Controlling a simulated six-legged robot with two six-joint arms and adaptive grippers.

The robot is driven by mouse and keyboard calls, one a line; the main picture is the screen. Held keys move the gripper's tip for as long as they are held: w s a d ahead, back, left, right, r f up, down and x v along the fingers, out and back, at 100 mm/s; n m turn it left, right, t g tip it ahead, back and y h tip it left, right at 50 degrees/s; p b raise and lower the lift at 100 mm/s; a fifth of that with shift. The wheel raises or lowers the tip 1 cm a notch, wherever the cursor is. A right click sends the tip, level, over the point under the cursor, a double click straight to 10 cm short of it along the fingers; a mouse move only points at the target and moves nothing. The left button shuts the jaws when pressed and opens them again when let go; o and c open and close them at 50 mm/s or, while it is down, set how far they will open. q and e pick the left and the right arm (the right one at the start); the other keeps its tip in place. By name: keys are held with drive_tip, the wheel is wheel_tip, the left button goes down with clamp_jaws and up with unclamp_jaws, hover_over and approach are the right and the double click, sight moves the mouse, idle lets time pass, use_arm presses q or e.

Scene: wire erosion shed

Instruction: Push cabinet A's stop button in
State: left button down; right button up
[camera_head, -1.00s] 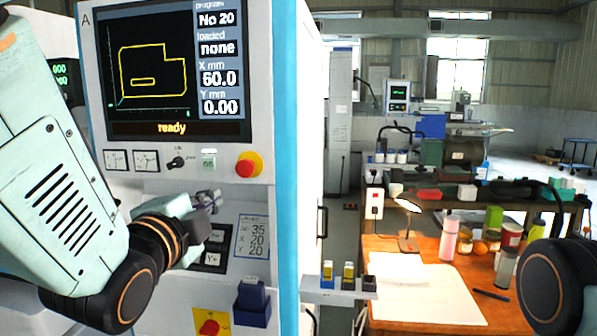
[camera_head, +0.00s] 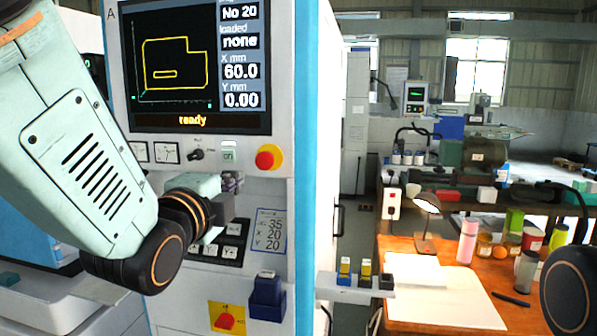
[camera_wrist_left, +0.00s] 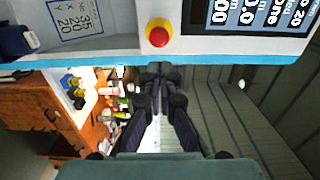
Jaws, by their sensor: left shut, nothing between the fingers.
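Cabinet A (camera_head: 303,120) stands at the left, with a lit screen (camera_head: 180,62) reading "ready". Its stop button, a red cap on a yellow collar (camera_head: 268,157), sits on the panel right below the screen. It also shows at the top middle of the left wrist view (camera_wrist_left: 158,33). My left gripper (camera_head: 232,182) is below and left of the button in the head view, apart from it. The wrist view shows its fingers (camera_wrist_left: 158,72) shut and empty, pointing toward the cabinet's edge just below the button. My right gripper is not in view.
A keypad (camera_head: 225,243), a label card (camera_head: 269,231), a dark blue holder (camera_head: 267,297) and a red knob on a yellow plate (camera_head: 226,316) are lower on the cabinet. An orange-brown desk (camera_head: 440,247) with a lamp (camera_head: 427,203) and bottles stands right, beyond a gap.

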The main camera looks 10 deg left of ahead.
sight(263, 161)
use_arm(q)
drive_tip(key=w, duration=1.1)
drive_tip(key=shift+w+d+p, duration=0.2)
drive_tip(key=shift+d+p, duration=0.05)
drive_tip(key=shift+p, duration=0.1)
drive_tip(key=shift+w+d+f, duration=0.1)
drive_tip(key=shift+w, duration=0.25)
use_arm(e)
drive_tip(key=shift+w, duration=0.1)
use_arm(q)
drive_tip(key=shift+s, duration=0.2)
